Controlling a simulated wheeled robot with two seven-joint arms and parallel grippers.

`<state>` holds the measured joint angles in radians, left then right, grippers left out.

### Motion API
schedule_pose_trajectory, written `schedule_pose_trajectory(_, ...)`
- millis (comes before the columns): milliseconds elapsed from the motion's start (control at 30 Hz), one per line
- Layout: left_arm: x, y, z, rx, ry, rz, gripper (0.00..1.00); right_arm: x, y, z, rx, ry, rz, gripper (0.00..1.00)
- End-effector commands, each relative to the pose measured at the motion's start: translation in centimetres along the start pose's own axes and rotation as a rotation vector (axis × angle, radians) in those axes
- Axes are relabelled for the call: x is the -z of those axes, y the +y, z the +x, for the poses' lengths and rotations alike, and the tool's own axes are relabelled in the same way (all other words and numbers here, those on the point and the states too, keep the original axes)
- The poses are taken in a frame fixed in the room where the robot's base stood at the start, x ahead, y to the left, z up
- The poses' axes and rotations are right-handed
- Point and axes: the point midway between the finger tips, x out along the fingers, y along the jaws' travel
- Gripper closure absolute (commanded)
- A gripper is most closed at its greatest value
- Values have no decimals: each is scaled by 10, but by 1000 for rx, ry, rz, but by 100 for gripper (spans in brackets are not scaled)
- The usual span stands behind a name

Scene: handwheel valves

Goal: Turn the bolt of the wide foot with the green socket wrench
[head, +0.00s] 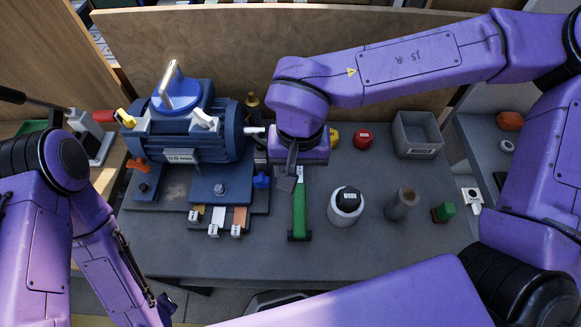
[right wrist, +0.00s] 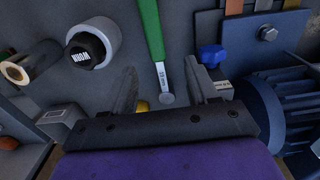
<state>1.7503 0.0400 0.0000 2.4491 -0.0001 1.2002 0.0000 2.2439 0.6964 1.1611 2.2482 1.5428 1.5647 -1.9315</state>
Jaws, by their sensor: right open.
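The green socket wrench (head: 299,210) lies on the grey bench top, its green handle toward the front edge. In the right wrist view its handle (right wrist: 151,28) leads to a silver shaft with a round end. My right gripper (right wrist: 160,74) is open, with one finger on each side of the shaft; I cannot tell whether either touches it. In the head view this gripper is mostly hidden by its wrist. The wide foot (head: 207,190) of the blue motor carries a hex bolt (head: 219,188), seen also in the right wrist view (right wrist: 267,33).
The blue motor (head: 185,135) stands left of the wrench, with a blue knob (head: 262,180) between. Right of the wrench are a white cup with a black cap (head: 346,203), a brown cylinder (head: 402,203) and a green block (head: 444,211). A grey bin (head: 417,135) stands behind.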

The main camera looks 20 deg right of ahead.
Motion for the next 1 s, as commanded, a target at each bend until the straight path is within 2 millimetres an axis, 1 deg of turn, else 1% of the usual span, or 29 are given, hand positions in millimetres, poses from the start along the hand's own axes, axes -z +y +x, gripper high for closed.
schedule_pose_trajectory(67, -1, 0, 1, 1, -1, 0, 100, -1, 0, 4, 1, -2, -4, 42)
schedule_pose_trajectory(233, -2, 0, 4, 1, -2, 1, 100, -2, -1, 35, 0, -6, -8, 42)
schedule_pose_trajectory(467, -3, 0, 6, 1, -2, 0, 100, -3, 1, 65, 0, -5, -9, 42)
schedule_pose_trajectory(633, -4, 0, 8, 1, -1, 0, 100, -6, 6, 96, 0, -5, -5, 42)
schedule_pose_trajectory(733, -4, 0, 8, 1, -1, 0, 100, -6, 6, 104, 2, -4, -4, 42)
schedule_pose_trajectory(933, -4, 0, 8, 1, -1, 0, 100, -5, 6, 104, 2, -2, -3, 42)
schedule_pose_trajectory(967, -4, 0, 8, 1, -1, 0, 100, -5, 6, 104, 2, -2, -3, 48)
schedule_pose_trajectory(1000, -4, 0, 8, 1, -1, 0, 100, -5, 6, 104, 2, -2, -3, 61)
